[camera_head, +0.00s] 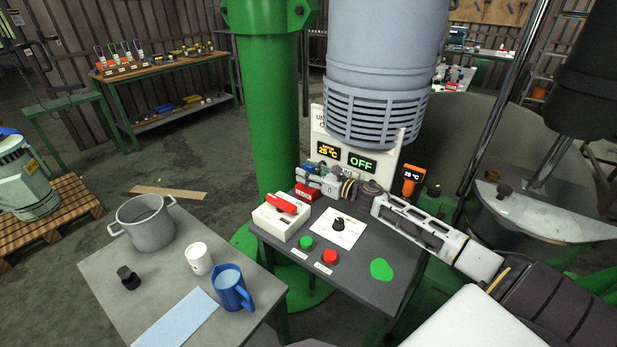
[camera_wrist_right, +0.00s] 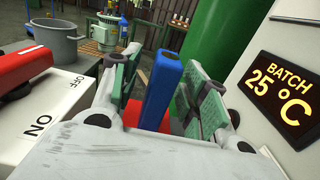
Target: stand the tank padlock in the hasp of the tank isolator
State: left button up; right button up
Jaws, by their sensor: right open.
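The isolator is a white box with a red handle (camera_head: 282,213), on the dark control table; it shows at the left of the right wrist view with ON and OFF marks (camera_wrist_right: 50,110). My right gripper (camera_head: 312,178) is open just behind the isolator, above a small red block with white lettering (camera_head: 306,192). In the right wrist view an upright blue bar (camera_wrist_right: 160,92) stands between the open fingers, with red showing low beside it. I cannot tell whether this blue and red item is the tank padlock. The hasp is not clearly visible. My left gripper is out of view.
The control table (camera_head: 345,275) also carries a black knob, green and red buttons and a green patch. A display panel (camera_head: 358,160) and green column (camera_head: 268,120) stand close behind. A grey side table holds a pot (camera_head: 147,225), white mug and blue jug (camera_head: 231,290).

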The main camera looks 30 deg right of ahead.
dwell(0.4)
grip_shut()
jog(key=shift+r, duration=0.1)
jog(key=shift+r, duration=0.1)
